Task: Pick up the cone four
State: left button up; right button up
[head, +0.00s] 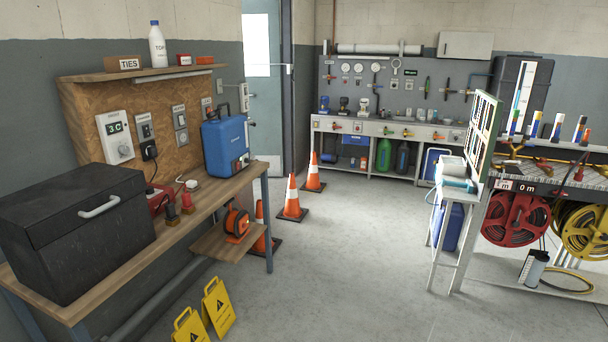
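Three orange and white traffic cones with dark bases stand upright on the floor in a receding row beside the left bench. The nearest cone (260,240) is partly hidden by the bench leg and the low shelf with the orange reel. The middle cone (292,201) is in full view. The farthest cone (313,174) stands near the doorway. I see no number on any of them, so I cannot tell which is cone four. Neither of my grippers is in view.
A wooden bench (215,180) at left carries a black toolbox (75,225) and a blue container (225,145). Yellow warning signs (217,305) stand by its front. A hose reel rack with a red reel (515,217) stands at right. The middle floor (360,260) is clear.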

aim_at(291, 211)
jog(key=i+l+z, duration=0.3)
jog(key=i, duration=1.25)
jog(key=i+z, duration=0.25)
jog(key=i, duration=1.25)
